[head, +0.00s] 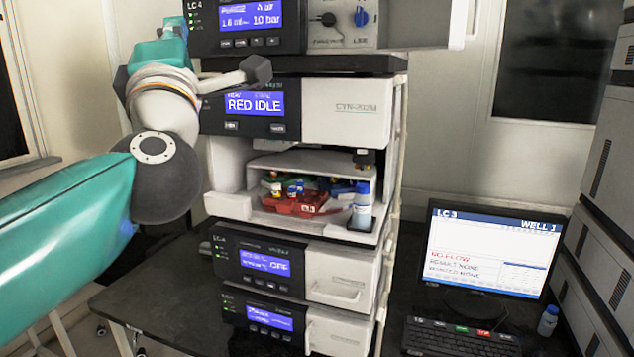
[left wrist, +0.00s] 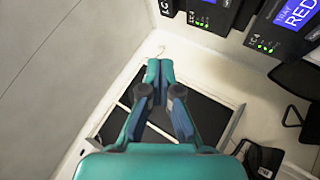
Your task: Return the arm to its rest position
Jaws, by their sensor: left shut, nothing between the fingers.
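My left arm comes in from the left in the head view, raised in front of the instrument stack's left side. My left gripper (head: 174,28) is at the top left of that view, pointing up and away, partly hidden by its own wrist. In the left wrist view its teal fingers (left wrist: 160,72) are closed together with nothing between them. The fingers point toward a dark window pane (left wrist: 150,115) and pale wall, clear of the stack. My right gripper is in neither view.
The stack holds a module reading "RED IDLE" (head: 255,104), close beside my left wrist. A monitor (head: 487,250) and keyboard (head: 460,340) stand right.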

